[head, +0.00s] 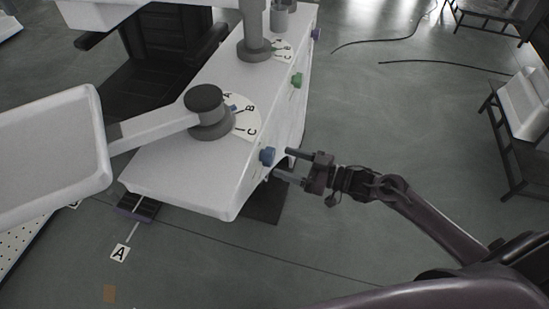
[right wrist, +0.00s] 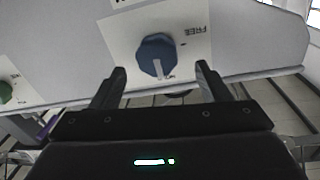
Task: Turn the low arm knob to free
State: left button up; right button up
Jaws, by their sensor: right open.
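A blue knob (head: 267,156) sits on the right side face of the white column unit (head: 180,178), at its near end. In the right wrist view the blue knob (right wrist: 157,56) is on a white label plate (right wrist: 190,36) marked FREE. The knob's pale pointer line points toward the bottom of that picture, away from the word FREE. My right gripper (head: 283,164) is open with its fingers pointing at the knob. In the right wrist view its fingers (right wrist: 156,88) stand either side of the knob's lower part, apart from it. My left gripper is not in view.
A green knob (head: 296,80) and a purple knob (head: 316,34) sit farther along the same face. A grey pivot (head: 208,112) carries a white arm over a dial lettered A, B, C. Cables (head: 440,64) lie on the floor. Dark-framed stands (head: 505,140) are at the right.

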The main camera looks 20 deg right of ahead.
aim_at(273, 158)
jog(key=x, duration=0.3)
jog(key=shift+w+a, duration=0.2)
jog(key=shift+w, duration=0.15)
jog(key=shift+w+a+f, duration=0.1)
jog(key=shift+w+a, duration=0.05)
jog(key=shift+a, duration=0.1)
jog(key=c, duration=1)
jog(key=shift+o, duration=0.2)
